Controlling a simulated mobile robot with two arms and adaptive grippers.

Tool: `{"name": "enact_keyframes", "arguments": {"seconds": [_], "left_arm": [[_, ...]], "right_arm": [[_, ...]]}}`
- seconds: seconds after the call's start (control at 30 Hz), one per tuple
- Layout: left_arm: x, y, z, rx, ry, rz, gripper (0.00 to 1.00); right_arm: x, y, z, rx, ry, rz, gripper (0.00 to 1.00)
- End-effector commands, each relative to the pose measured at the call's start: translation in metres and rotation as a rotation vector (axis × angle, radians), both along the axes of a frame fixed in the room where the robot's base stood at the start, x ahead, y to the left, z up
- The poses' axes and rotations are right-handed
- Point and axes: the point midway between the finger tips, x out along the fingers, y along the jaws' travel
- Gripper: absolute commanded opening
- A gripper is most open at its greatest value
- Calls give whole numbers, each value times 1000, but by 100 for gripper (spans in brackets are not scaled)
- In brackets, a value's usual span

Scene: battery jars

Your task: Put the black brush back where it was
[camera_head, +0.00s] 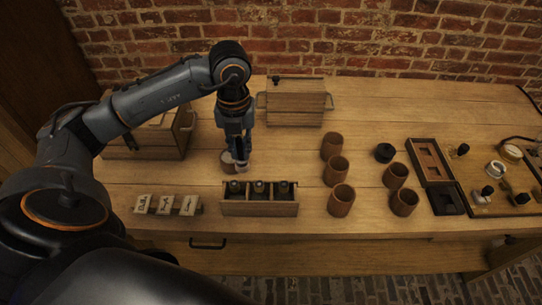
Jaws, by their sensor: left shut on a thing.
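My left gripper (238,166) points down over the table, just behind a low wooden rack (260,208). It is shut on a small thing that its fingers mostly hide. A small pale brown round thing (227,163) shows at the fingers' left side. I cannot tell whether it is what I hold. No black brush can be made out for certain. Three dark-topped pieces (258,187) stand in the rack. A short round black thing (384,152) stands farther right. My right gripper is not in view.
Several brown clay jars (341,200) stand right of the rack. A wooden box (295,103) stands behind my gripper, another (150,140) at left. Three marked tiles (165,205) lie at front left. A dark-framed tray (430,160) and a board with fittings (490,205) are at right.

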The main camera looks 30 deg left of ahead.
Motion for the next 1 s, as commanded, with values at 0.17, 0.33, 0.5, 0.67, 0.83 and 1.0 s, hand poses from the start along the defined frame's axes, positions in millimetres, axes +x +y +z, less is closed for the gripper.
{"name": "enact_keyframes", "arguments": {"seconds": [0.17, 0.33, 0.5, 0.67, 0.83, 1.0], "left_arm": [[47, -1, -15, -5, 2, 2, 0], [76, 0, -48, -2, 5, 1, 0], [94, 1, -70, -1, 1, 0, 0], [100, 1, -78, 0, 0, -3, 0], [103, 1, -98, -1, 4, -1, 0], [103, 2, -113, 1, 1, -2, 0]], "right_arm": [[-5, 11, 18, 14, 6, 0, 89], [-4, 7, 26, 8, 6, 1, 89], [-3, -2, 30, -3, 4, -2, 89], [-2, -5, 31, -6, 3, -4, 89], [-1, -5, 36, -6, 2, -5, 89], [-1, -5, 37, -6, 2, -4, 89]]}}
